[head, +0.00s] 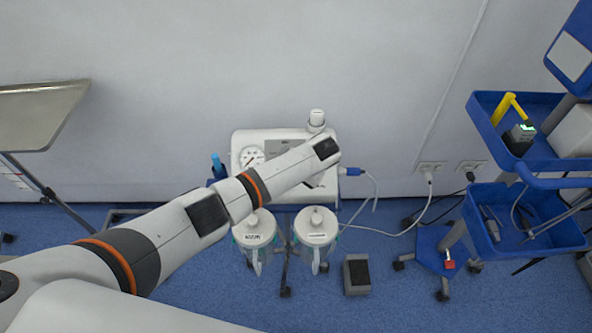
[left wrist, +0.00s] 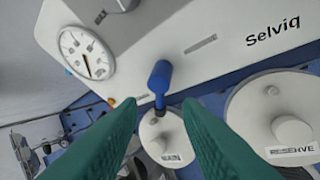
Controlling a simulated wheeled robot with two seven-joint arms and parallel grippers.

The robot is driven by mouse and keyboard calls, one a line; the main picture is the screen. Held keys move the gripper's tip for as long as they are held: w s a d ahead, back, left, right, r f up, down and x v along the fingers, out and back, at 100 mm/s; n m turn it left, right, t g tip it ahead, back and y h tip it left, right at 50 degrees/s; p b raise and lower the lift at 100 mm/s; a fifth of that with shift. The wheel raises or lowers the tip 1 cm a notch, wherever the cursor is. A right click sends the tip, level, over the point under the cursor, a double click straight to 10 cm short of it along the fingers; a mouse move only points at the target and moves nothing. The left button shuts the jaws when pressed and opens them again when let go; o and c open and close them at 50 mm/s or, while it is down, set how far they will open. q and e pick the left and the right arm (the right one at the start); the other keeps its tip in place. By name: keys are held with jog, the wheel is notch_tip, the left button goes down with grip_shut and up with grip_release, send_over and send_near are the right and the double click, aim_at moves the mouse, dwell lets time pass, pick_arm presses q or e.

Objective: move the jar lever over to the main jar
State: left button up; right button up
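The jar lever (left wrist: 160,78) is a short blue handle on the front of the white suction unit (head: 240,140), seen in the left wrist view. My arm hides it in the head view. My left gripper (left wrist: 158,107) has two green fingers spread apart. The lever shows beyond the gap between their tips, and I see no contact. The main jar's white lid (left wrist: 160,135) shows between the fingers; its label is small and blurred. The reserve jar (left wrist: 282,118), labelled RESERVE, is at the right. Both jars also show in the head view, main (head: 255,228) and reserve (head: 316,227). My right gripper is out of view.
A round gauge (left wrist: 87,52) is on the unit's left. A white hose and cable run right to wall sockets (head: 431,168). A foot pedal (head: 357,274) lies on the floor. A blue trolley (head: 482,118) stands at the right, and a metal tray (head: 40,112) at the left.

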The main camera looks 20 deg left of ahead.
pick_arm(q)
jog(key=v, duration=0.5)
jog(key=shift+d+r, duration=0.15)
jog(key=shift+r, duration=0.05)
